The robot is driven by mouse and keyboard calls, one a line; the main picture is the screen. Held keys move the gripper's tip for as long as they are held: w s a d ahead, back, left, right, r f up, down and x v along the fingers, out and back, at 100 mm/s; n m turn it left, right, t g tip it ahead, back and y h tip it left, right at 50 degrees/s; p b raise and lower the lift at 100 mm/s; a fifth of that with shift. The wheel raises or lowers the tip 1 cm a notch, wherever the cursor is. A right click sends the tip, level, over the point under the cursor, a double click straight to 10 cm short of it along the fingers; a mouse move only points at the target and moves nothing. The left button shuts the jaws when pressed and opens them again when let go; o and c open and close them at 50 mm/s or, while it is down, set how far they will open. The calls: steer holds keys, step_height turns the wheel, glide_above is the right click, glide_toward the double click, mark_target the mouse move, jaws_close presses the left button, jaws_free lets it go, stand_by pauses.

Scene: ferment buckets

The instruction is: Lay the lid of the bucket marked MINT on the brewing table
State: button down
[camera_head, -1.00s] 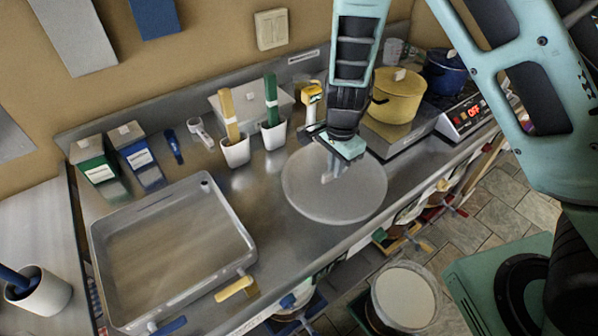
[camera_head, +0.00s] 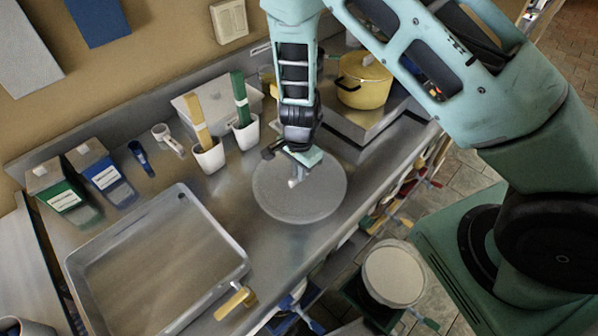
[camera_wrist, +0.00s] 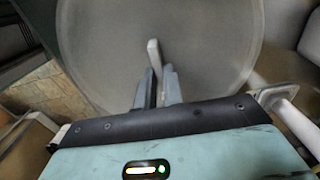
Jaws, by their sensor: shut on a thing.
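My gripper (camera_head: 297,178) is shut on the upright handle of a round grey lid (camera_head: 325,200). The lid is level over the brewing table (camera_head: 225,203), right of the metal tray. It is on the tabletop or just above it; I cannot tell which. In the wrist view the fingers (camera_wrist: 160,90) close on the pale handle (camera_wrist: 153,52) and the lid (camera_wrist: 210,45) fills the upper middle. A round bucket (camera_head: 393,275) with a pale top stands below the table's front edge; no MINT marking is readable.
A metal tray (camera_head: 238,245) takes up the table's left part. White cups with a yellow tool (camera_head: 197,125) and a green tool (camera_head: 240,100) stand behind the lid. A yellow pot (camera_head: 365,85) is at the back right. Green and blue boxes stand at the back left.

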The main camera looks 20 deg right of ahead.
steer(key=shift+f, duration=0.75)
steer(key=shift+f, duration=0.2)
steer(key=c, duration=1.5)
jaws_free()
steer(key=shift+r, duration=0.1)
